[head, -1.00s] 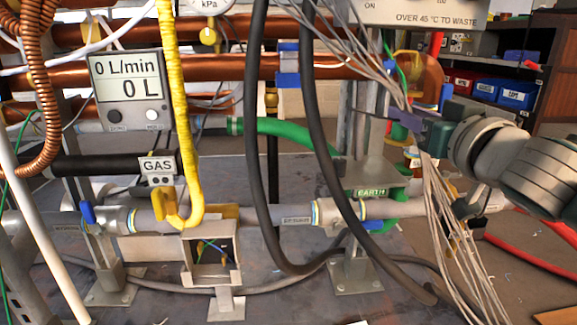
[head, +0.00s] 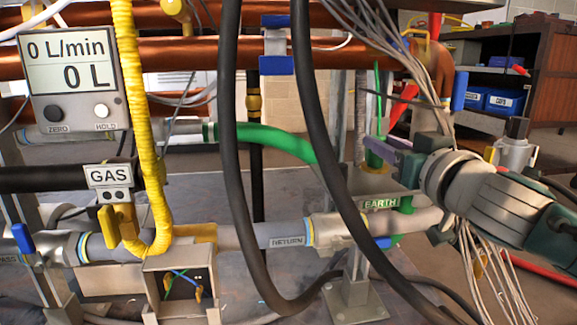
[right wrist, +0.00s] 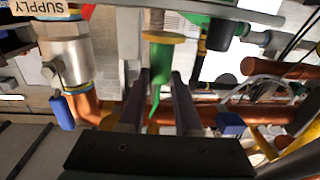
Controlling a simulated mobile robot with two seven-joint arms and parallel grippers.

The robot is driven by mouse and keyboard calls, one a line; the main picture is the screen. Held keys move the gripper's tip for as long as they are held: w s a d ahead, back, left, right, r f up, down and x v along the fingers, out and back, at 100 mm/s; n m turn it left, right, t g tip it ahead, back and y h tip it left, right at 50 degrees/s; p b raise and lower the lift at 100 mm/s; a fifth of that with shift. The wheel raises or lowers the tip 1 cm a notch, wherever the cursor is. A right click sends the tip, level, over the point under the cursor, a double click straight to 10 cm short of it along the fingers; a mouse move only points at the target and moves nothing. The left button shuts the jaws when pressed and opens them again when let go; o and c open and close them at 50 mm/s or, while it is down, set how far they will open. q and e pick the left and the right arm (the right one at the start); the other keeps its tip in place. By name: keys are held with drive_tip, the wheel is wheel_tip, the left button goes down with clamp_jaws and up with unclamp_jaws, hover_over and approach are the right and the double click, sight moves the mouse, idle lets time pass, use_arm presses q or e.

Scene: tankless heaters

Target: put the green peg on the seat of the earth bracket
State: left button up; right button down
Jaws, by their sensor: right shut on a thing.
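My right gripper (head: 385,155) comes in from the right in the head view, with purple fingers just above the earth bracket (head: 352,182). The bracket is a grey metal piece with a green EARTH label. The fingers are shut on the green peg (head: 375,160), which is upright and has a thin green wire rising from it. The peg's lower end is at the bracket's top; I cannot tell whether it touches the seat. In the right wrist view the green peg (right wrist: 160,62) shows between the fingertips, beside a yellow collar. My left gripper is not in view.
Black hoses (head: 318,120) hang in front and to the left of the bracket. Grey wires (head: 425,70) hang close around my right gripper. The RETURN pipe (head: 270,236) runs below, and copper pipes (head: 200,50) run behind. A blue-handled valve (right wrist: 62,112) shows at left in the wrist view.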

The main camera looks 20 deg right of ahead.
wheel_tip(320, 180, down, 2)
drive_tip(key=shift+f+b, duration=0.1)
drive_tip(key=shift+b, duration=0.3)
drive_tip(key=shift+s, duration=0.1)
drive_tip(key=shift+f, duration=0.1)
drive_tip(key=c, duration=0.6)
unclamp_jaws()
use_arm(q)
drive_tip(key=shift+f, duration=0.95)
